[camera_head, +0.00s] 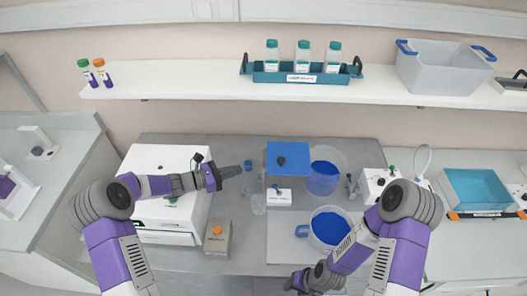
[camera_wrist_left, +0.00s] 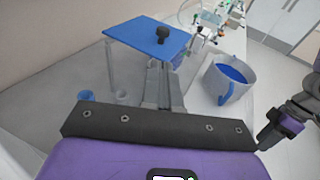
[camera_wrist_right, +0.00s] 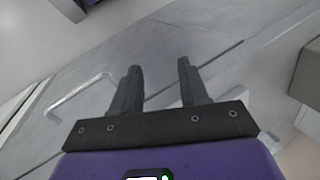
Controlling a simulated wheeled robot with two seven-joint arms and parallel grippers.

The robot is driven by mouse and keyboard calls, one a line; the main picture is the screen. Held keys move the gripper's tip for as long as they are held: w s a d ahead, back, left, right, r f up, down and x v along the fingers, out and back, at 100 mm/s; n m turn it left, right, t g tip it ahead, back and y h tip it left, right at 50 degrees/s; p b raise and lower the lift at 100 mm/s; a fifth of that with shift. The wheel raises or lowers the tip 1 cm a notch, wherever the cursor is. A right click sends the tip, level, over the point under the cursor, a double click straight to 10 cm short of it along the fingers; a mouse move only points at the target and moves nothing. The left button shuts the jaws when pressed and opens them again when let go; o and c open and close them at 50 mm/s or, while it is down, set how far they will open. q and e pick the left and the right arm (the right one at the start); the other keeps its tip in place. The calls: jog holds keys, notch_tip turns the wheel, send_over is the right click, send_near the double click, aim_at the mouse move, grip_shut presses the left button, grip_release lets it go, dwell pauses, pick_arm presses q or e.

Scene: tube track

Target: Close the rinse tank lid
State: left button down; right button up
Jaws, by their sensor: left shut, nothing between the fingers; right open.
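The blue square lid (camera_head: 288,158) with a black knob lies flat over the clear-walled rinse tank (camera_head: 279,197), which bears a white label on its front. The left wrist view also shows the lid (camera_wrist_left: 150,42), level, with the knob on top. My left gripper (camera_head: 240,170) is shut and empty, just left of the tank and apart from the lid. Its closed fingers (camera_wrist_left: 160,88) partly cover the tank's near side in the wrist view. My right gripper (camera_wrist_right: 158,68) is open and empty, low near the counter's front edge, well away from the lid.
A round container of blue liquid (camera_head: 325,172) stands right of the tank. A blue-handled jug (camera_head: 329,229) is in front of it. A white machine (camera_head: 163,193) stands left.

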aim_at(278, 161)
pick_arm(q)
jog(key=x, duration=0.4)
jog(key=p+x, duration=0.1)
jog(key=x, duration=0.4)
jog(key=p+x, duration=0.1)
jog(key=x, duration=0.3)
jog(key=shift+s+d, duration=0.15)
jog(key=shift+d, duration=0.3)
pick_arm(e)
jog(key=shift+s+r, duration=0.25)
jog(key=shift+r, duration=0.8)
